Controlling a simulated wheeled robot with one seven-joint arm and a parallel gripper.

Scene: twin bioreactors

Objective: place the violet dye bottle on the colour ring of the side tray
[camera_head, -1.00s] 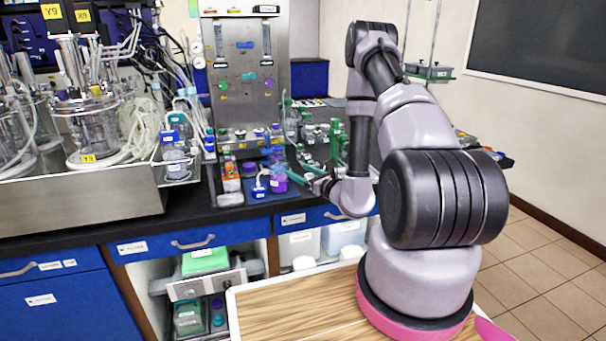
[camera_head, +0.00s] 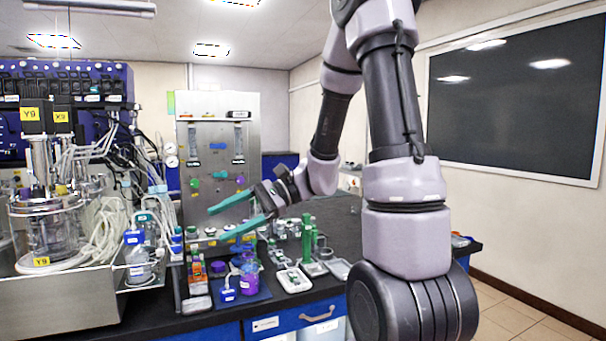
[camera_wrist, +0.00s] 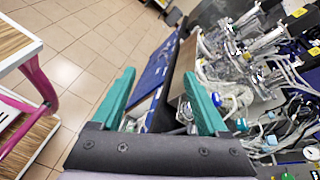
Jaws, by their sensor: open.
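A violet bottle (camera_head: 249,285) stands upright on a dark blue mat or tray (camera_head: 262,296) near the bench's front edge in the head view. I cannot make out a colour ring there, nor tell whether this mat is the side tray. My gripper (camera_head: 216,224) is open and empty, its two teal fingers pointing left, above and apart from the bottle. In the wrist view my gripper (camera_wrist: 159,76) is spread with nothing between its fingers. I cannot pick out the violet bottle in the wrist view.
A small blue bottle (camera_head: 228,290) stands left of the violet one, with orange-topped bottles (camera_head: 196,272) farther left. A white tray (camera_head: 293,280) and green tube holders (camera_head: 308,240) are to the right. A steel panel (camera_head: 217,150) rises behind. The glass bioreactor (camera_head: 45,225) stands at the left.

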